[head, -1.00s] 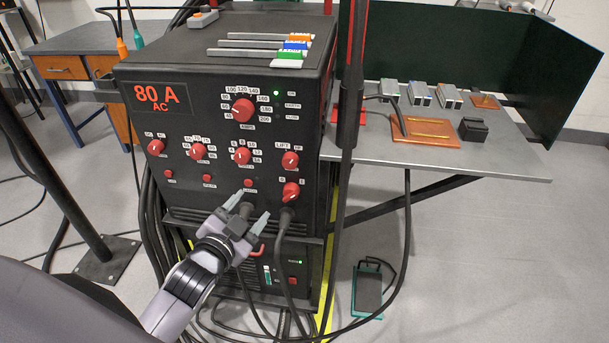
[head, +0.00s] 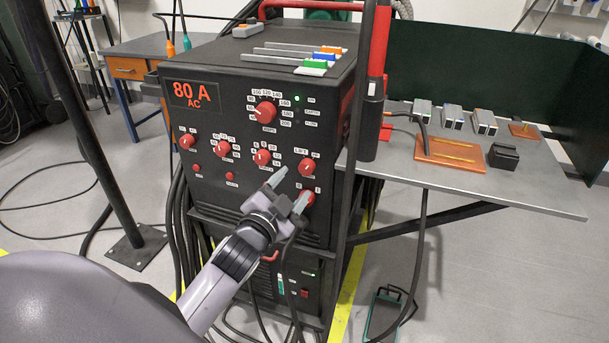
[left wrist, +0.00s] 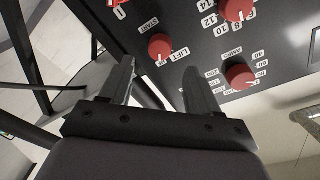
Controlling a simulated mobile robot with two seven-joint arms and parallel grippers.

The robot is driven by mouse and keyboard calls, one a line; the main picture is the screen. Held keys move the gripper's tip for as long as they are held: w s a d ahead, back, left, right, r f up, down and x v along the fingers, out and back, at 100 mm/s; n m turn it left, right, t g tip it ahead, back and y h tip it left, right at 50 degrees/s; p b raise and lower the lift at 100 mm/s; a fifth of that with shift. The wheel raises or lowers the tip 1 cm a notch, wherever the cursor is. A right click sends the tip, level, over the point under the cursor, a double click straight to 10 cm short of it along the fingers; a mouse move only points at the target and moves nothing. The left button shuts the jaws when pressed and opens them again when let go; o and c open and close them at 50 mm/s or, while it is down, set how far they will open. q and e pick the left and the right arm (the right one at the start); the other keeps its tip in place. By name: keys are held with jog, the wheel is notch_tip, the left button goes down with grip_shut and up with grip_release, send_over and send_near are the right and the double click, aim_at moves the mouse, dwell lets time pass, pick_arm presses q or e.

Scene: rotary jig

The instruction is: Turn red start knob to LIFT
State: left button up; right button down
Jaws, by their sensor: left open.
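The red start knob (head: 307,168) is at the right of the black machine's front panel, with a LIFT label (head: 301,152) at its upper left. In the left wrist view, the start knob (left wrist: 160,47) shows between the START and LIFT labels. I cannot tell for sure which label its mark points to. My left gripper (head: 288,190) is open and empty, just in front of the panel, below and left of the knob. In the left wrist view, its two fingers (left wrist: 158,68) are spread, with the knob beyond their tips, apparently untouched. My right gripper is not in view.
Another red knob (head: 307,198) sits just below the start knob, close to the fingers. The weld knob group includes an amps knob (head: 265,112) higher up. A black post (head: 366,100) and a grey side table (head: 540,196) stand to the right.

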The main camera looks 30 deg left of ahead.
aim_at(305, 169)
pick_arm(q)
jog(key=shift+w+a, duration=0.25)
jog(key=shift+w, duration=1.2)
jog(key=shift+w+a, duration=0.2)
jog(key=shift+w, duration=1.2)
jog(key=shift+c, duration=0.3)
jog(key=c, duration=1)
